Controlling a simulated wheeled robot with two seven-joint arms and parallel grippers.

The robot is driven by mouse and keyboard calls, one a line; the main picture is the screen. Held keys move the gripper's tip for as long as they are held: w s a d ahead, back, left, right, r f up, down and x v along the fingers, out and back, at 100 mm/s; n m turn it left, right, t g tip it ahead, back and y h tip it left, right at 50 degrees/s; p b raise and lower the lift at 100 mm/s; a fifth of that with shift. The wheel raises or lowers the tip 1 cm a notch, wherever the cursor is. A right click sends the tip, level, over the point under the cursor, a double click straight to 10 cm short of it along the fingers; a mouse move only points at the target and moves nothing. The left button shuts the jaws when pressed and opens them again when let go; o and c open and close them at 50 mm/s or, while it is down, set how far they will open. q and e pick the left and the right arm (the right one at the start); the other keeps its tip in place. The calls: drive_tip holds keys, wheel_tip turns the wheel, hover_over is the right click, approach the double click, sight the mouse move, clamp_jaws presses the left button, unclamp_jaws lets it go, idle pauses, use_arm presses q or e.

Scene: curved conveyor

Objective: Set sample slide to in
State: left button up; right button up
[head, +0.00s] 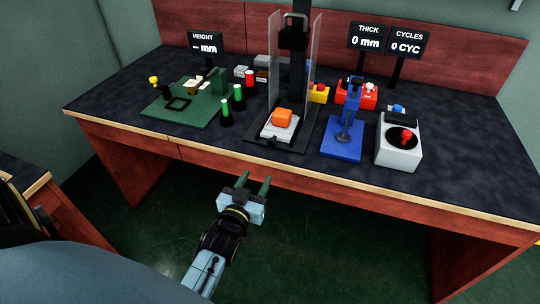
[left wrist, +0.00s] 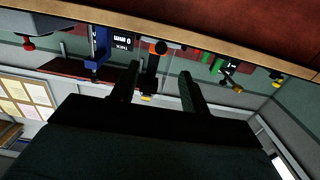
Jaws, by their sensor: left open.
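A pale tray (head: 270,130), which looks like the sample slide, sits at the front of the black press stand (head: 257,141) in the middle of the bench. An orange block (head: 282,117) rests on it. A small dark knob (head: 272,141) shows at its front. My left gripper (head: 255,184) is open and empty, in front of the bench and apart from the tray. In the left wrist view the two fingers (left wrist: 160,88) are spread, and the orange block (left wrist: 158,46) shows small beyond them. My right gripper is not in view.
Clear upright panels (head: 314,65) flank the press. Green and red posts (head: 238,95) and a green board (head: 200,115) stand left. A blue lever device (head: 342,140) and a grey box with a red knob (head: 399,155) stand right. The bench's front edge (head: 200,150) lies between gripper and tray.

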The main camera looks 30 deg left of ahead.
sight(271, 143)
use_arm(q)
drive_tip(key=b+x, duration=0.1)
drive_tip(key=x, duration=0.3)
drive_tip(key=r+b+x, duration=0.1)
drive_tip(key=x, duration=0.3)
drive_tip(key=b+x, duration=0.1)
drive_tip(key=x, duration=0.3)
drive_tip(key=shift+w+a+r, duration=0.2)
drive_tip(key=shift+w+a, duration=0.05)
drive_tip(key=shift+a, duration=0.05)
drive_tip(key=shift+w+a, duration=0.15)
drive_tip(key=shift+w, duration=0.3)
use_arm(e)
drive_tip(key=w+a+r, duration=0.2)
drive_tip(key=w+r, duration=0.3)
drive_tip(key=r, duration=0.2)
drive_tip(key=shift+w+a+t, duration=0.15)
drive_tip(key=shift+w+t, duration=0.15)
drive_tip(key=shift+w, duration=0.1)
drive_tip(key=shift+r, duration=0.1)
use_arm(q)
clamp_jaws()
